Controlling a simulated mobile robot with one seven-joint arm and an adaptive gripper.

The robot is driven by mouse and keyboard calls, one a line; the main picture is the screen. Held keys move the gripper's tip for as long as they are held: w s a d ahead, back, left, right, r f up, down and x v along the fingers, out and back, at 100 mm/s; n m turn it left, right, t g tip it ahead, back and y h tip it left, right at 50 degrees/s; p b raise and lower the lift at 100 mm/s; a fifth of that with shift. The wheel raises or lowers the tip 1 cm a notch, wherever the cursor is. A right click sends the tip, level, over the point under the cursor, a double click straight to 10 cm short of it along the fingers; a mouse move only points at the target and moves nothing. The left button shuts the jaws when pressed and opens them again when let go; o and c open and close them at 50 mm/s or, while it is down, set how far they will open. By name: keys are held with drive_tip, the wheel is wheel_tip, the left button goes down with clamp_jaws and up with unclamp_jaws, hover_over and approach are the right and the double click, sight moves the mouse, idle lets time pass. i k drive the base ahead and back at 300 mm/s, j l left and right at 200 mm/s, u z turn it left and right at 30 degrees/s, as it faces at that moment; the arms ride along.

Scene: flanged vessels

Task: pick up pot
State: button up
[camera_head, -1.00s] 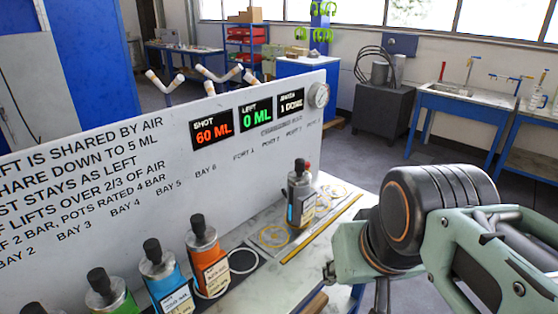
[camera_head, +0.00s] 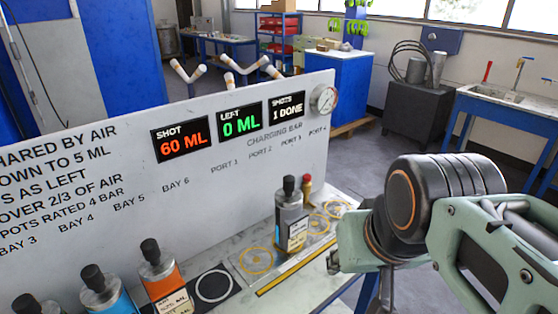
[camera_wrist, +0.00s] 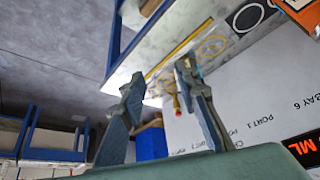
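A grey pot (camera_head: 291,225) with a black knob and a pale label stands upright on the bench by the charging bar. An orange pot (camera_head: 160,272), a blue pot (camera_head: 108,290) and a grey-topped pot (camera_head: 38,305), cut off below, stand in a row at lower left in the head view. My gripper (camera_wrist: 158,88) shows in the wrist view with its two fingers apart and nothing held between them. A red-tipped fitting (camera_wrist: 176,100) shows beyond the fingers. The grey pot is not clearly visible there, and the fingers are not clear in the head view.
A white panel (camera_head: 90,190) with displays and a gauge (camera_head: 324,99) stands behind the pots. An empty white ring (camera_head: 214,286) lies between the orange and grey pots. A yellow strip (camera_head: 296,266) marks the bench front.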

sight(292, 222)
drive_tip(key=i+l+u, duration=0.1)
drive_tip(key=l, duration=0.2)
drive_tip(key=i+l, duration=0.2)
drive_tip(key=i+l+u, duration=0.15)
drive_tip(key=l, duration=0.25)
drive_tip(key=i+l+u, duration=0.1)
drive_tip(key=l, duration=0.2)
drive_tip(key=i, duration=0.05)
